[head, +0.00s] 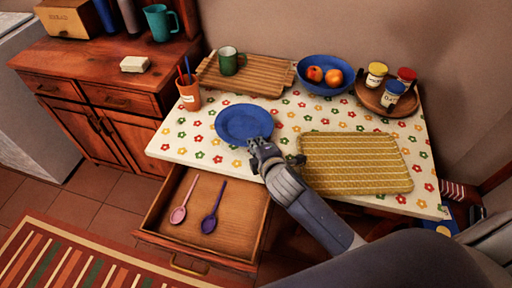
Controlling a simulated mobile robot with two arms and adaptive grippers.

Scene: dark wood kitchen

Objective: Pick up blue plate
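The blue plate (243,122) lies flat on the flowered tablecloth, near the table's front edge. My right gripper (262,146) is at the plate's near right edge, its fingers pointing toward the plate. The fingertips are small and dark against the plate's rim, so I cannot tell whether they touch it or whether they are open or closed. My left gripper is not in view.
A yellow patterned mat (355,163) lies right of my gripper. A wooden tray (245,77) with a green mug (228,61) and a blue fruit bowl (324,76) stand behind the plate. An open drawer (183,241) holding two spoons juts out below.

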